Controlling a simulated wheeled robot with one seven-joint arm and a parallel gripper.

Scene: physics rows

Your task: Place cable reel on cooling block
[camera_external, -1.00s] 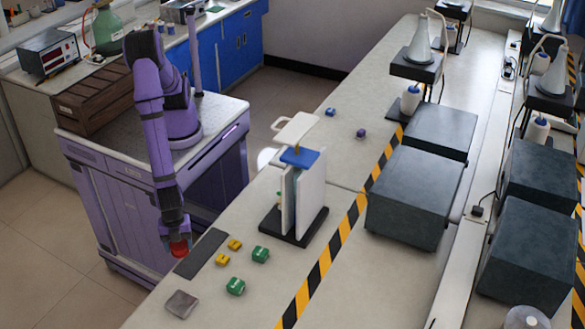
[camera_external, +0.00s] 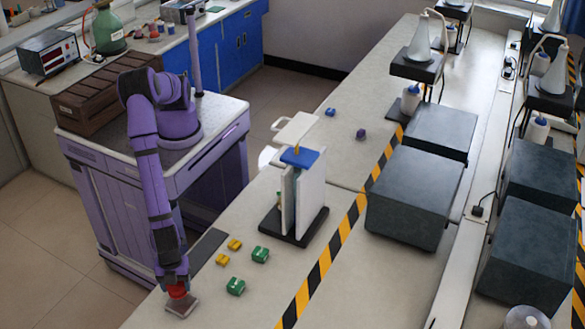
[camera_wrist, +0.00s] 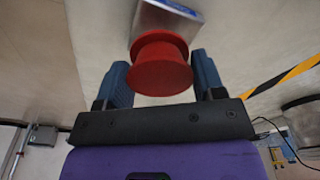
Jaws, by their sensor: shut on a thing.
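The cable reel is a red spool (camera_wrist: 161,64), seen between the two blue fingers of my gripper (camera_wrist: 160,78) in the wrist view. My gripper is shut on it. In the external view the red reel (camera_external: 177,291) shows just below my gripper (camera_external: 173,280), at the near left of the bench. The cooling block is a flat grey metal square (camera_external: 182,306), directly under or just beyond the reel; its edge also shows in the wrist view (camera_wrist: 178,12). Whether the reel touches the block cannot be told.
Yellow pieces (camera_external: 228,251) and green pieces (camera_external: 236,287) lie to the right of the block. A dark flat strip (camera_external: 205,247) lies behind it. A stand with white panels and a blue top (camera_external: 299,157) rises farther back. Bench around the block's right is clear.

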